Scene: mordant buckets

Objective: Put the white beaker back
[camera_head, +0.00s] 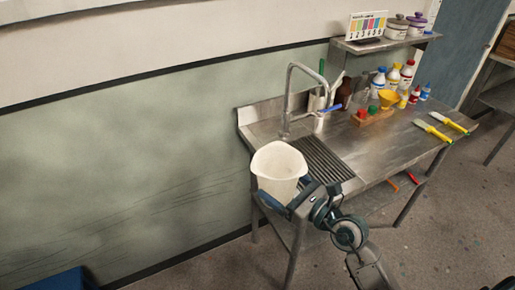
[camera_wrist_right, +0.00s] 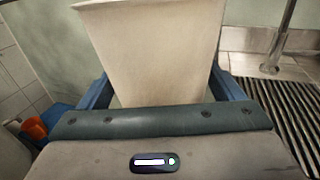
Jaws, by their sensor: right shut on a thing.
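The white beaker (camera_head: 279,167) is upright in the head view, at the left front end of the steel sink table, and it looks empty inside. My right gripper (camera_head: 287,196) is shut on the beaker from the near side. In the right wrist view the beaker (camera_wrist_right: 152,50) fills the middle, with a blue finger of my right gripper (camera_wrist_right: 157,90) on each side of it. Whether its base touches anything is hidden behind the gripper. My left gripper is not in view.
The steel table (camera_head: 360,160) has a ribbed drainboard (camera_head: 325,158) and a tall tap (camera_head: 288,100). Bottles (camera_head: 393,78), a yellow funnel (camera_head: 388,98) and two yellow-handled brushes (camera_head: 433,131) stand or lie to the right. A shelf (camera_head: 385,43) is above.

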